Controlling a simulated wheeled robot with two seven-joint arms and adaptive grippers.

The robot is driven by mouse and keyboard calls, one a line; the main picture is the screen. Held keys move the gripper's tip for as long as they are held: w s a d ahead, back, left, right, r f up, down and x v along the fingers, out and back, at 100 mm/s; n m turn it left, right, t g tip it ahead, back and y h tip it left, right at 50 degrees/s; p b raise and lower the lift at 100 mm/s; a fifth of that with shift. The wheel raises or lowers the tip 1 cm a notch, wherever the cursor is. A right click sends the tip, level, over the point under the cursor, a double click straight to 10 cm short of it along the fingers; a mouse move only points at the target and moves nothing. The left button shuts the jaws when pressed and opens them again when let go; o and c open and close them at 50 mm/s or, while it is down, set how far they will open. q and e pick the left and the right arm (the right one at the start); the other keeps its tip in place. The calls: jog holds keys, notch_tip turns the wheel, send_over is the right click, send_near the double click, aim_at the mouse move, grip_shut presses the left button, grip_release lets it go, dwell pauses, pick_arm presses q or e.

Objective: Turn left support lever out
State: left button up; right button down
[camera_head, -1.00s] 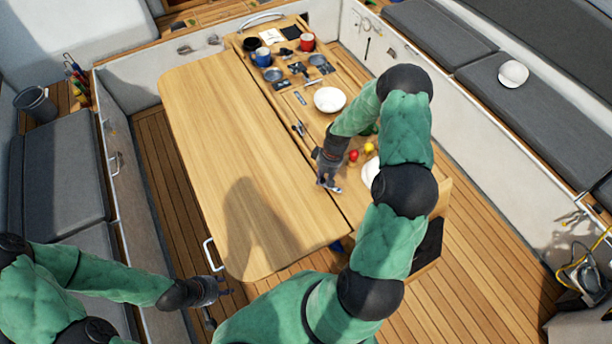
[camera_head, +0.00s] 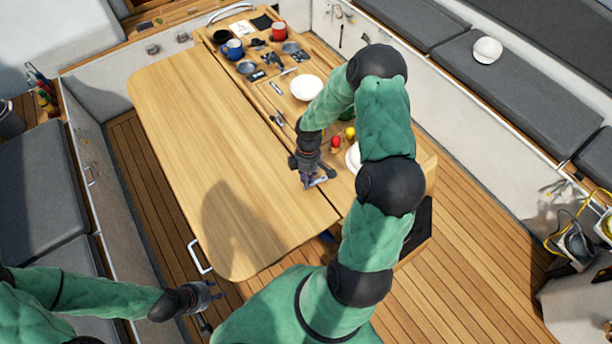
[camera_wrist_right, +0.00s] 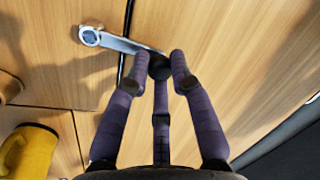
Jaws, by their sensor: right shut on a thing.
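The support lever is a flat metal bar with a round pivot end and a black knob. In the right wrist view the lever (camera_wrist_right: 122,43) crosses the dark seam between two table boards, with its pivot at upper left. My right gripper (camera_wrist_right: 160,64) has its purple fingers around the black knob, shut on it. In the head view my right gripper (camera_head: 312,182) is low over the tabletop near its front right, and little of the lever shows. My left gripper (camera_head: 217,290) is empty and its fingers look spread, beside the table's front left corner.
The wooden table (camera_head: 200,140) has a clear left leaf. Cups, a white bowl (camera_head: 306,88) and small items stand on its middle strip. A white handle (camera_head: 199,256) is near my left gripper. Grey benches (camera_head: 520,95) line the sides.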

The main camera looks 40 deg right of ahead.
jog(key=shift+s+r+n, duration=0.15)
jog(key=shift+s+n, duration=0.1)
jog(key=shift+n, duration=0.45)
jog(key=c, duration=1.2)
grip_release()
jog(key=shift+o, duration=0.6)
jog(key=shift+s+a, duration=0.1)
jog(key=shift+s, duration=0.05)
notch_tip(320, 180, up, 12)
jog(key=w+d, duration=0.1)
jog(key=shift+w+d, duration=0.25)
jog(key=shift+w, duration=0.15)
